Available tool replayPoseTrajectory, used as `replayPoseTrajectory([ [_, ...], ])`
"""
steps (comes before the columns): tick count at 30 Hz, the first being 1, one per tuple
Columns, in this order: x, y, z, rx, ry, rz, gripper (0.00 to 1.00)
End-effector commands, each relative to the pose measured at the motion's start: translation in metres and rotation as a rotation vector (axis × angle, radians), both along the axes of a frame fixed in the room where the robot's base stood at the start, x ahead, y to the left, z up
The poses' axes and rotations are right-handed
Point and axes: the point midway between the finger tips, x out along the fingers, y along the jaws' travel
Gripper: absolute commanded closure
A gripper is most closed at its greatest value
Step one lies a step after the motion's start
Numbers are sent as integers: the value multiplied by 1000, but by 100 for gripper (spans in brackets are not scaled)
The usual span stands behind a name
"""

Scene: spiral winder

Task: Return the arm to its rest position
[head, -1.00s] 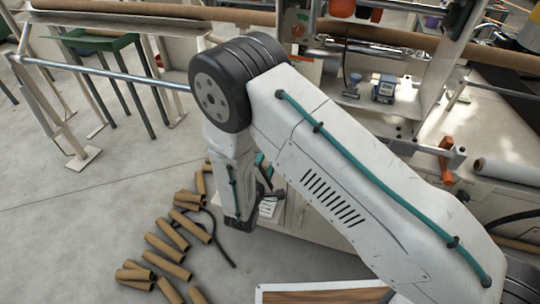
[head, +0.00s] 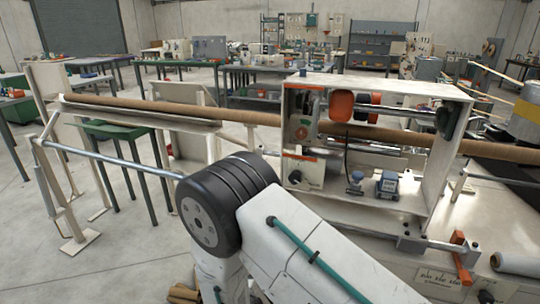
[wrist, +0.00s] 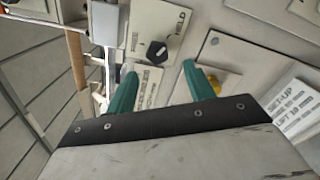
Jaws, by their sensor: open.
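My arm, white with a black elbow joint and a teal cable, fills the lower middle of the head view. Its end is below the picture there. In the wrist view my gripper (wrist: 158,88) shows two teal fingers standing apart with nothing between them. Beyond the fingers is a pale machine panel with a black rotary knob (wrist: 157,49) and a yellow knob (wrist: 214,82) partly behind the right finger. I cannot tell how far the fingertips are from the panel.
The spiral winder (head: 445,108) stands behind my arm, with a long brown tube (head: 180,111) running through it. A steel rail (head: 110,159) crosses at left. Floor at left is mostly clear.

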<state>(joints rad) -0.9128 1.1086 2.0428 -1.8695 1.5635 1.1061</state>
Motion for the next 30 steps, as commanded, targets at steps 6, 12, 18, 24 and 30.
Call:
replayPoseTrajectory([
  [6, -29, -54, 5, -188, 163, -244, 47],
  [12, -50, -106, 55, -203, 303, -524, 47],
  [18, -79, -156, 115, -96, 464, -804, 47],
  [24, -119, -197, 169, 117, 635, -1044, 47],
  [30, -160, -222, 213, 401, 774, -1199, 47],
])
